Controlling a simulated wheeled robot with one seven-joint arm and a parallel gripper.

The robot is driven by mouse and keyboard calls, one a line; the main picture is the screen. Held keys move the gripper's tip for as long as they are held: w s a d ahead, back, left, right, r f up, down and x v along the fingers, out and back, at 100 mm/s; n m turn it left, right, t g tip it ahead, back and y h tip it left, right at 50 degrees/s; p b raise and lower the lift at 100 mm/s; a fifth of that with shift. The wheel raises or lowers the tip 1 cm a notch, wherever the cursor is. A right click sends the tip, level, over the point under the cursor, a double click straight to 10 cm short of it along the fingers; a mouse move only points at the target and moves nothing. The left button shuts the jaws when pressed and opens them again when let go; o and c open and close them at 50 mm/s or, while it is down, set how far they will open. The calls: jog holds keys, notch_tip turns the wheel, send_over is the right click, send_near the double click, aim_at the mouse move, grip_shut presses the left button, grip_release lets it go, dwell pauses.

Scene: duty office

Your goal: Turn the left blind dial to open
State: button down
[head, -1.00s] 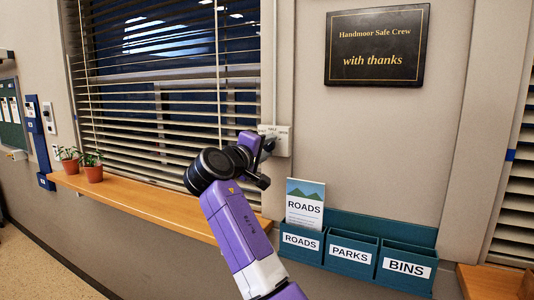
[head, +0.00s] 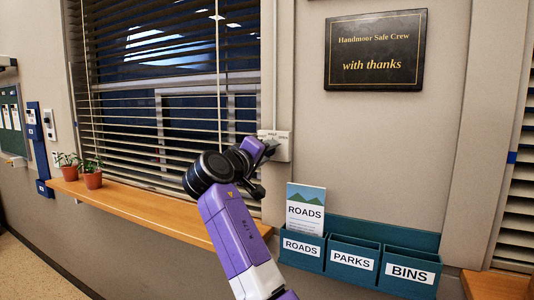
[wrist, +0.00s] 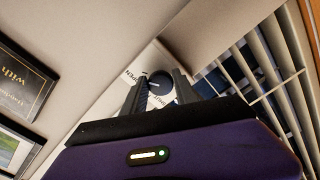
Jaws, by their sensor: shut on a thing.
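The left blind (head: 160,90) hangs over the window with its slats tilted so that the dark glass shows between them. Its dial box (head: 283,152) is a small white plate on the wall at the blind's right edge, with "HALF" and "OPEN" lettering along its top. My gripper (head: 268,147) reaches up to the box and covers part of it. In the wrist view, the dark round dial (wrist: 159,83) sits between the two fingers, which are shut on it. A light mark shows on the dial; I cannot tell exactly which label it points to.
A wooden sill (head: 130,205) runs under the blind, with potted plants (head: 91,174) at its left. A teal rack (head: 340,262) labelled ROADS, PARKS and BINS is on the wall at lower right. A black plaque (head: 376,50) hangs above. Another blind (head: 518,170) is at the right edge.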

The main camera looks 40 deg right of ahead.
jog(key=c, duration=1)
grip_release()
jog(key=shift+f, duration=0.1)
jog(key=v, duration=0.8)
jog(key=shift+d+b, duration=0.1)
jog(key=shift+b, duration=0.3)
